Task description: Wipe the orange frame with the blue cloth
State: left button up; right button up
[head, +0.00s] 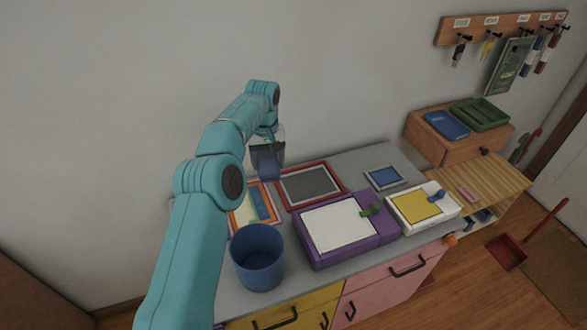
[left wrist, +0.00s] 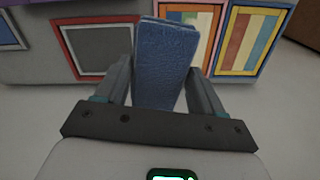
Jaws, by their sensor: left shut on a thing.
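The blue cloth (head: 268,163) hangs in my left gripper (head: 267,147), above the back left part of the grey counter. In the left wrist view the cloth (left wrist: 166,62) stands between the two fingers of my left gripper (left wrist: 160,85), which is shut on it. The orange frame (head: 245,214), with coloured stripes inside, lies on the counter below and left of the cloth, partly hidden by my arm and the blue cup. In the left wrist view the orange frame (left wrist: 205,22) is partly covered by the cloth, which looks apart from it. My right gripper is not in view.
A red frame with a grey panel (head: 310,186) lies right of the orange one. A blue cup (head: 257,258) stands at the counter's front left. A purple box (head: 345,226), a white box with a yellow panel (head: 420,207) and a small blue-panelled frame (head: 385,177) lie further right.

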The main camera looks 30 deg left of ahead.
pick_arm(q)
jog(key=s+a+f+n, duration=0.2)
jog(key=s+a+f, duration=0.2)
jog(key=a+f, duration=0.4)
jog(key=f+b, duration=0.1)
jog(key=f, duration=0.2)
jog(key=a+f+b, duration=0.1)
jog(key=f+b, duration=0.3)
jog(key=f, duration=0.1)
jog(key=shift+s+a+f, duration=0.15)
jog(key=shift+f, duration=0.15)
jog(key=shift+f+b, duration=0.55)
jog(key=shift+f, duration=0.1)
jog(key=shift+f+b, duration=0.55)
jog(key=shift+f, duration=0.05)
